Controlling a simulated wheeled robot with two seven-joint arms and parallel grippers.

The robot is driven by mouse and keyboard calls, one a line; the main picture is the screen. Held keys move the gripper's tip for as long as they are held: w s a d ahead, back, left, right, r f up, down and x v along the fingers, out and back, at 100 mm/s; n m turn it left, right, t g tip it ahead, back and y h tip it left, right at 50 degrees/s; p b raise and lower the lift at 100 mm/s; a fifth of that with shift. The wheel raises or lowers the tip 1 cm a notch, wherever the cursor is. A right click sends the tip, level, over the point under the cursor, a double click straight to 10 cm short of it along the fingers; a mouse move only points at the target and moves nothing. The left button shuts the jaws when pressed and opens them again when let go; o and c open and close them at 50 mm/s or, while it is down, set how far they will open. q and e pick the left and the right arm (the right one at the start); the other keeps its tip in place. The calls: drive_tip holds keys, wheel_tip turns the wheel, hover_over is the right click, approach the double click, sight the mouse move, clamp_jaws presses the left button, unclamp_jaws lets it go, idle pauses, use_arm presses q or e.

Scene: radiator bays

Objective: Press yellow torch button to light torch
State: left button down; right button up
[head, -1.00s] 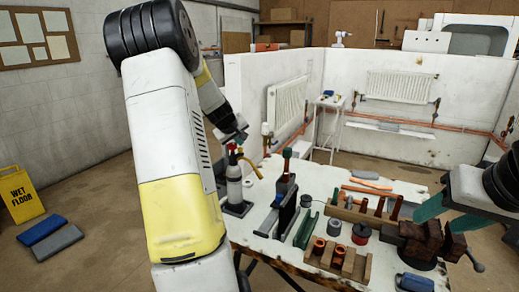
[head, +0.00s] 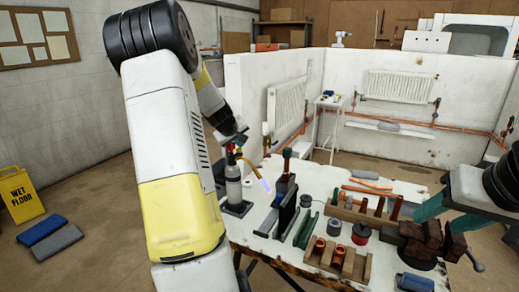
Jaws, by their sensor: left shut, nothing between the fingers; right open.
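The torch is a grey bottle (head: 234,190) standing upright in a dark holder at the table's left side. It has a red top and a yellow, downward-bent tube (head: 250,167). A pale blue-violet flame (head: 266,184) shows at the tube's tip. My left gripper (head: 238,138) is shut and empty, right at the top of the torch. The button itself is too small or hidden to make out, and I cannot tell whether the fingers touch it. My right gripper (head: 447,212) is open and empty, with teal fingers, above the table's right side.
A dark bottle with a green top (head: 287,165) stands in a rack right of the flame. Wooden racks with copper pipe pieces (head: 338,260), a red-and-black spool (head: 361,233) and a brown vise (head: 425,243) crowd the table. White partition walls with radiators (head: 400,86) stand behind.

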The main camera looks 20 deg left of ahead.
sight(239, 150)
use_arm(q)
drive_tip(key=shift+s+f, duration=0.1)
drive_tip(key=shift+f, duration=0.15)
drive_tip(key=shift+r, duration=0.1)
drive_tip(key=shift+a+r, duration=0.1)
drive_tip(key=shift+r, duration=0.8)
drive_tip(key=shift+r, duration=2.45)
